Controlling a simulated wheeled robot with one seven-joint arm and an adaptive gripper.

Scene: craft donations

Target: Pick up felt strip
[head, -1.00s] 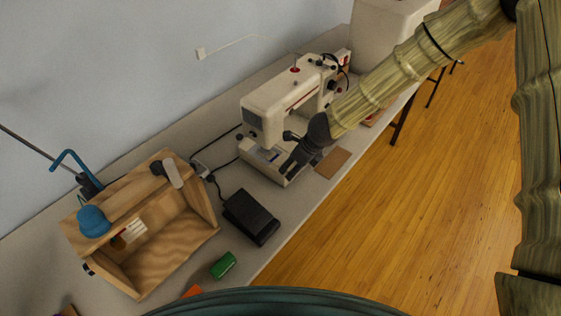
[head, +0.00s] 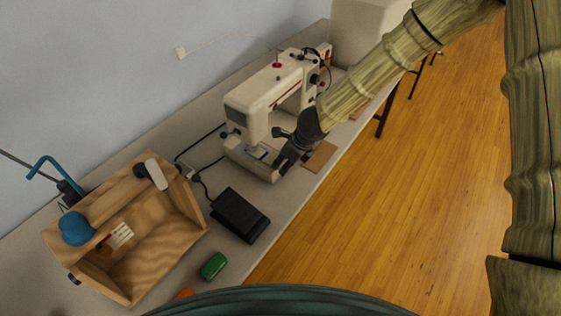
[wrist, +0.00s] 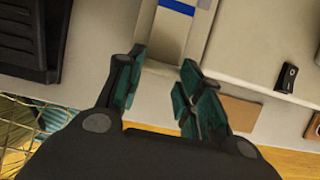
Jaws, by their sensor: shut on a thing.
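My gripper (head: 281,158) is at the front of the white sewing machine (head: 262,98), low over its bed. In the wrist view, the two teal-padded fingers (wrist: 162,72) stand apart on either side of the pale end of the machine's bed (wrist: 165,62). A metal plate with a blue stripe (wrist: 178,6) lies just beyond the fingertips. I cannot make out a separate felt strip between the fingers, and I cannot identify one elsewhere. An orange piece (head: 184,294) on the table is mostly cut off by my body.
A black foot pedal (head: 240,214) is left of my gripper, with cables behind it. A brown flat piece (head: 320,156) lies to the right. A green block (head: 214,266) and a wooden box (head: 165,262) stand nearer. The table's front edge borders open floor.

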